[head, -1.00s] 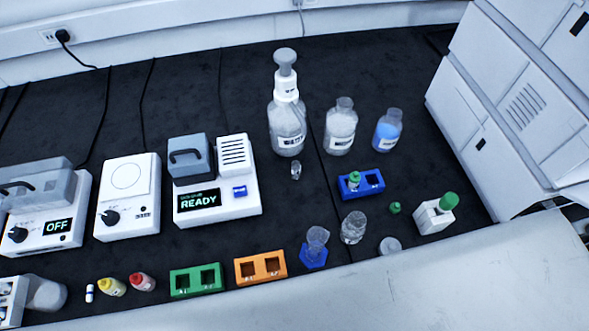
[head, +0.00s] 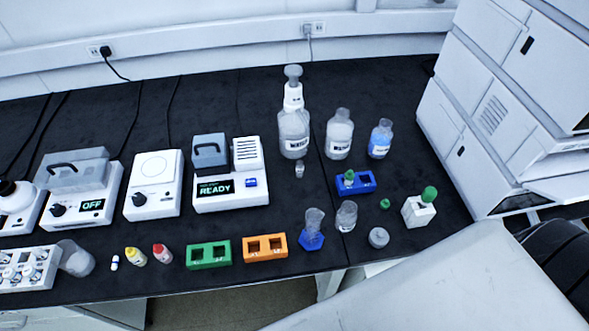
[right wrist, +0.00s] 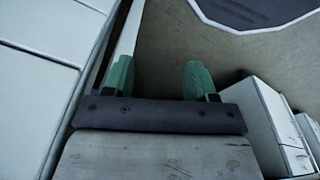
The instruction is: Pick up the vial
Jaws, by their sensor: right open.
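A small vial with a green cap (head: 349,177) stands in the left hole of the blue rack (head: 371,187) in the head view. A small clear vial-like piece (head: 299,169) stands on the black bench in front of the large pump-top bottle. A loose green cap (head: 385,204) lies just in front of the blue rack. My right gripper (right wrist: 159,78) shows in the right wrist view with its two green fingertips apart and nothing between them. No vial shows in that view. My left gripper is in neither current view.
A pump-top bottle (head: 294,134), clear bottle (head: 339,135) and blue-liquid bottle (head: 380,140) stand behind the rack. Glassware (head: 346,216), a white holder with green top (head: 419,211) and orange rack (head: 265,249) stand toward the front. A white instrument stack (head: 470,135) bounds the right.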

